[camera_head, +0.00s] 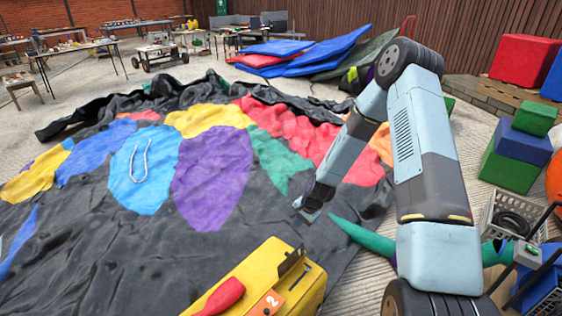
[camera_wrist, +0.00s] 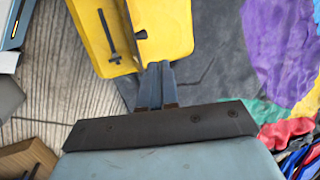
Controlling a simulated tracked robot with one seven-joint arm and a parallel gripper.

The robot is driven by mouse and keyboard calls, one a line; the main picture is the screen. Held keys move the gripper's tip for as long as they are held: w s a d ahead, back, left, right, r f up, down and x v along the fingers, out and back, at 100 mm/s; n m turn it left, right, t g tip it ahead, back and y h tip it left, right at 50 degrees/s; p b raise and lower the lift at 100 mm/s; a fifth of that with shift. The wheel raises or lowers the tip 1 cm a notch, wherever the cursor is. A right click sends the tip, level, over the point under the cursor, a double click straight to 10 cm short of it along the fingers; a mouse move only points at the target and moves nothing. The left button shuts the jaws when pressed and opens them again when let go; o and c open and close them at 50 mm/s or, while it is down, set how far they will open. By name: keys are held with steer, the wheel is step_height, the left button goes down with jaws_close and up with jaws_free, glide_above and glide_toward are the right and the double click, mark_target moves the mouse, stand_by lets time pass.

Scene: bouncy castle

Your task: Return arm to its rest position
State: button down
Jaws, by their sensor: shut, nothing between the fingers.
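My arm reaches up and bends back down in the head view, with my gripper (camera_head: 307,210) low over the right part of the deflated castle sheet (camera_head: 100,240). The wrist view shows my gripper (camera_wrist: 157,82) with its two fingers together and nothing held between them. A yellow case (camera_head: 262,275) stands below and in front of my gripper in the head view. It also shows at the top of the wrist view (camera_wrist: 165,25), just beyond the fingertips; I cannot tell how far below them it lies.
A red scoop-like object (camera_head: 222,297) lies on the case. A green tube (camera_head: 362,236) lies close to my arm. Coloured blocks (camera_head: 514,160), a crate (camera_head: 508,212) and a blue bin (camera_head: 540,277) stand at right. Workbenches (camera_head: 110,42) and blue mats (camera_head: 310,55) are far back.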

steer(key=s+d+r+n+t+h, duration=0.1)
steer(key=s+d+r+n, duration=0.15)
steer(key=r, duration=0.85)
steer(key=s+d+r+n+h, duration=0.1)
steer(key=d+r, duration=0.2)
steer(key=r, duration=0.9)
steer(key=s+d+r+n+t+h, duration=0.1)
steer(key=s+d+r+n, duration=0.15)
steer(key=r, duration=0.85)
steer(key=s+d+r+n+t, duration=0.1)
steer(key=s+d+r, duration=0.1)
steer(key=s+r, duration=0.7)
steer(key=s+d+r+n+t+h, duration=0.1)
steer(key=s+d+r, duration=0.1)
steer(key=s+r, duration=0.7)
steer(key=s, duration=0.6)
steer(key=shift+s+d+r+n, duration=0.15)
steer(key=shift+s+d+n, duration=0.15)
